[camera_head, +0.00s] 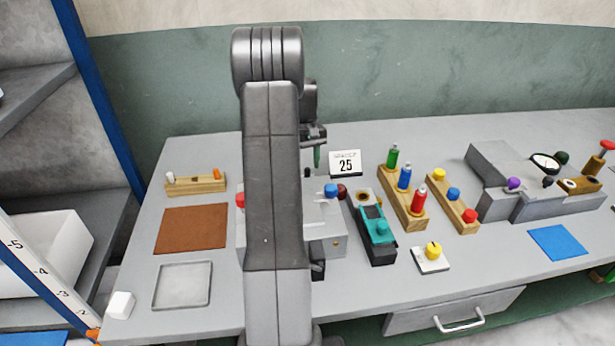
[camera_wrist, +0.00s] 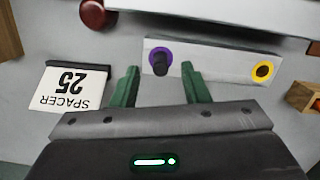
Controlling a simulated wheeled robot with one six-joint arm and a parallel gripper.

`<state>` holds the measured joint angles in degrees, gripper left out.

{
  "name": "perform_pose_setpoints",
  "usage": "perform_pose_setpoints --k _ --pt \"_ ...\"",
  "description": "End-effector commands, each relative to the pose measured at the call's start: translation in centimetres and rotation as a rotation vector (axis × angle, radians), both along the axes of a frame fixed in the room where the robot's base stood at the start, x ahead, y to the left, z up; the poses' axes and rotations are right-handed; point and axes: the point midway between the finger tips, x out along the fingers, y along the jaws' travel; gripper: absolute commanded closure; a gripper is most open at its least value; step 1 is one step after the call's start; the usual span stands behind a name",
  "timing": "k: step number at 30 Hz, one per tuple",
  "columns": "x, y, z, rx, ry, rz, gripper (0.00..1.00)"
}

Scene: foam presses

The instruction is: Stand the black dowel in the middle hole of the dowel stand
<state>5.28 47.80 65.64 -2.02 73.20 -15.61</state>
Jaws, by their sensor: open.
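The black dowel (camera_wrist: 159,66) stands in a purple-ringed hole of a pale block (camera_wrist: 210,63) in the wrist view. Its dark top shows small in the head view (camera_head: 308,172). My gripper (camera_wrist: 161,72) is open, its green fingers on either side of the dowel in the picture. I cannot tell whether they touch it or how far above it they are. In the head view my gripper (camera_head: 317,157) hangs behind my arm. The wooden dowel stand (camera_head: 196,187) is at the back left. A white dowel stands at its left end and an orange one at its right; its middle has no dowel.
A "25" card (camera_head: 345,163) stands close right of my gripper. A grey press with blue and dark red knobs (camera_head: 342,191) is partly hidden by my arm. A brown mat (camera_head: 191,230) lies before the stand. Bottles in a wooden rack (camera_head: 402,200) are further right.

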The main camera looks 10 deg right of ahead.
Motion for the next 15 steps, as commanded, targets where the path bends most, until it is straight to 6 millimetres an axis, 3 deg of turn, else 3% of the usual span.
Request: perform_pose_setpoints --k 6,14,15 --pt "-0.4 0.0 -2.5 0.001 0.002 0.000 0.59" --pt "-0.4 0.0 -2.8 0.000 0.000 0.000 0.59" --pt "-0.4 0.0 -2.8 0.000 0.000 0.000 0.66"
